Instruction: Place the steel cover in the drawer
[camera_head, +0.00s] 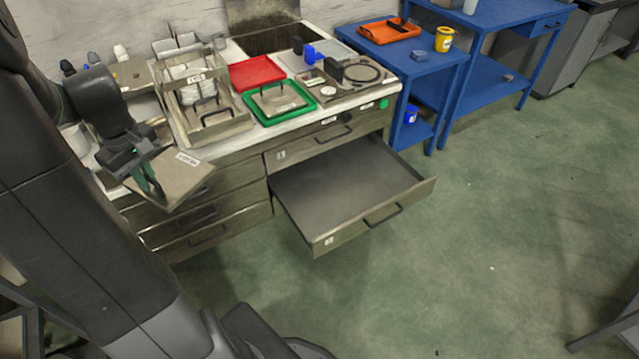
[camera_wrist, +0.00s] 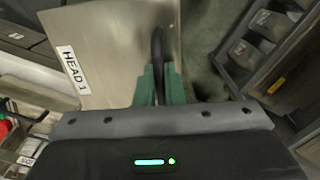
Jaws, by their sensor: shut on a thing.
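The steel cover (camera_head: 183,178) is a flat plate with a white label, hanging tilted from my gripper (camera_head: 148,178) over the left front of the bench. In the wrist view the steel cover (camera_wrist: 115,35) fills the upper middle, and its label reads "HEAD 1". My gripper (camera_wrist: 160,85) has its green fingers shut on the cover's dark handle. The drawer (camera_head: 345,185) is pulled out of the bench to the right of the cover. Its grey floor looks empty.
The bench top holds a steel rack (camera_head: 205,105), a red tray (camera_head: 257,73), and a green tray (camera_head: 280,102) bearing another handled plate. Blue tables (camera_head: 425,65) stand at the right. The green floor in front of the drawer is clear.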

